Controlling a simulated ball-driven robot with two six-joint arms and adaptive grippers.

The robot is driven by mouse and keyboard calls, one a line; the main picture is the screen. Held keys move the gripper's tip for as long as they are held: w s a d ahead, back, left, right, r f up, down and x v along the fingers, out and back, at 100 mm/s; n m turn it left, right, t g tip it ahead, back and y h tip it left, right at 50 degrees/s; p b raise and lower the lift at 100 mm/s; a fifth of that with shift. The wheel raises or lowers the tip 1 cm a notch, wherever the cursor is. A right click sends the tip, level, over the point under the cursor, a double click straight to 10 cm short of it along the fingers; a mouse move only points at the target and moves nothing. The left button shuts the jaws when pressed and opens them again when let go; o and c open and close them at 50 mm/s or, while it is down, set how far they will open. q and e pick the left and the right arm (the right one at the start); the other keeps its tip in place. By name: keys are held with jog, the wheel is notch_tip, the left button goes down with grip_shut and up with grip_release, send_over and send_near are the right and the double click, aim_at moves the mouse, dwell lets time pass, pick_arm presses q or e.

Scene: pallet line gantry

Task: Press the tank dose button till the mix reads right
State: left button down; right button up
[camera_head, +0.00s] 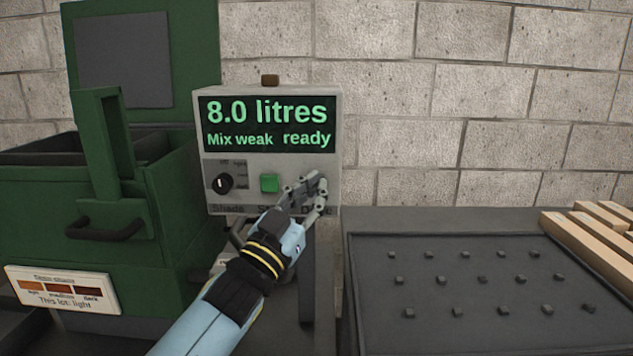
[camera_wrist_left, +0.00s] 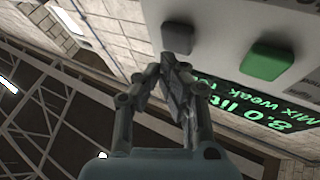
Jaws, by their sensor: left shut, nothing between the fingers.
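The control box (camera_head: 331,160) has a display (camera_head: 268,124) reading "8.0 litres", "Mix weak" and "ready". Below it are a black shade knob (camera_head: 222,183) and a green button (camera_head: 269,183), which also shows in the left wrist view (camera_wrist_left: 268,62). My left gripper (camera_head: 318,184) is shut and empty, in front of the panel's lower right, hiding the dose button there in the head view. In the left wrist view, a dark grey button (camera_wrist_left: 177,38) sits just beyond the fingertips (camera_wrist_left: 173,66). I cannot tell whether they touch it. My right gripper is out of view.
A green tank with a raised lid (camera_head: 190,60) stands left of the box. A shade card (camera_head: 62,290) on it reads "This lot: light". A dark tray with several small studs (camera_head: 385,335) and wooden slats (camera_head: 590,240) lie at the right. A block wall stands behind.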

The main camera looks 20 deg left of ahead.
pick_arm(q)
jog(key=shift+s, duration=0.1)
jog(key=s+p, duration=0.1)
jog(key=s, duration=0.1)
jog(key=s+d+p, duration=0.1)
jog(key=s, duration=0.1)
jog(key=shift+s+d, duration=0.2)
jog(key=shift+s, duration=0.15)
dwell(0.8)
